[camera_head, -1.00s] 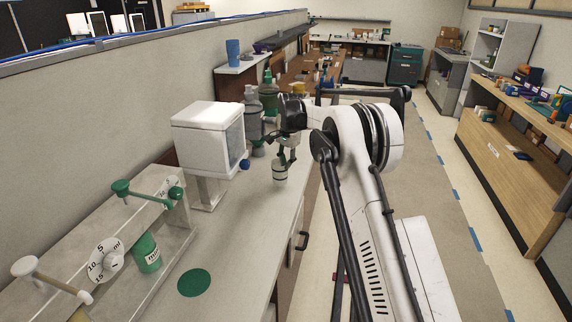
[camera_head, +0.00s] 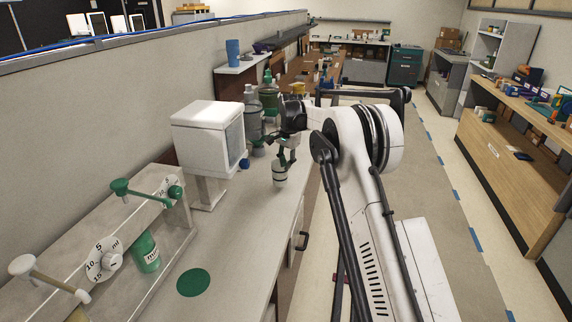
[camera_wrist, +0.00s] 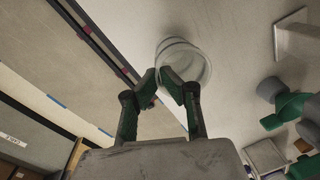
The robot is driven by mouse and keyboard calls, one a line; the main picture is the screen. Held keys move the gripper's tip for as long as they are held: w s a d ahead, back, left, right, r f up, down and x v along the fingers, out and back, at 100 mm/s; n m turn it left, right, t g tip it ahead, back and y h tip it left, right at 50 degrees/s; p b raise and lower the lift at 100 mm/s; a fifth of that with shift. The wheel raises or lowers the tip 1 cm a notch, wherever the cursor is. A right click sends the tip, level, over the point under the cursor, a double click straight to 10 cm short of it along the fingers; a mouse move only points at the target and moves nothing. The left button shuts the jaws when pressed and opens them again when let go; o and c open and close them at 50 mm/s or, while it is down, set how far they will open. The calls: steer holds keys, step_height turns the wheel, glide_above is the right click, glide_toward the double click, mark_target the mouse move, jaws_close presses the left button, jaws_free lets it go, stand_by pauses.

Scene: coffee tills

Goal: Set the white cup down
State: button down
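The white cup (camera_head: 280,175) with a dark band is at the lower end of my gripper (camera_head: 286,157), over the right part of the counter in the head view. In the wrist view the cup (camera_wrist: 190,52) shows as a pale round form just beyond my fingertips (camera_wrist: 160,78). The green-padded fingers are nearly together, on the near part of the cup's wall. The cup seems slightly tilted. I cannot tell whether its base touches the counter.
A green disc (camera_head: 194,282) lies on the counter (camera_head: 235,240) nearer the camera, with clear room around it. A white box-shaped machine (camera_head: 205,140) stands left of the cup, with a dispenser with a dial (camera_head: 103,260) nearer. Large bottles (camera_head: 268,97) stand behind.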

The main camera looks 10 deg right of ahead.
steer(key=shift+f+b, duration=0.9)
steer(key=shift+f, duration=0.55)
steer(key=c, duration=1.8)
jaws_free()
steer(key=shift+r, duration=0.1)
steer(key=shift+c, duration=0.2)
steer(key=shift+o, duration=0.5)
steer(key=shift+o, duration=1.1)
steer(key=shift+r+p, duration=1.6)
steer(key=shift+r, duration=2.4)
